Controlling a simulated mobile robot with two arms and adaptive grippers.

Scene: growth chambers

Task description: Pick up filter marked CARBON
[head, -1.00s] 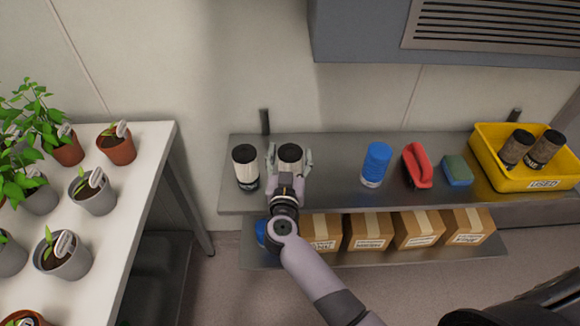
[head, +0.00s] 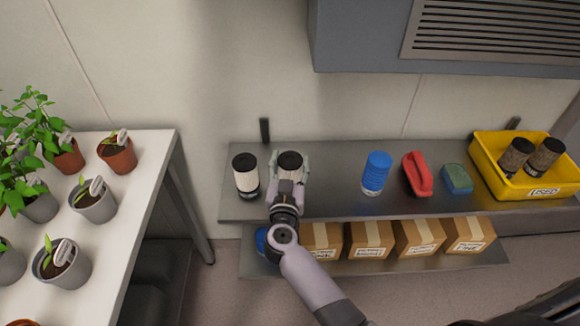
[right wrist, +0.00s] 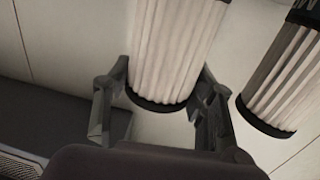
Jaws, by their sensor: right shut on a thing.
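Two white pleated filters with black end caps stand at the left of the upper metal shelf (head: 330,185). My right gripper (head: 289,170) is shut on the right-hand filter (head: 290,160), its fingers on either side. In the right wrist view the held filter (right wrist: 172,45) is between the two fingers. The other filter (head: 246,175) stands just left of it, apart, and also shows at the right in the right wrist view (right wrist: 285,80). No marking is readable on either filter, so I cannot tell which is CARBON. My left gripper is not in view.
A yellow bin (head: 545,191) holds two dirty filters. A plant table (head: 140,185) stands left.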

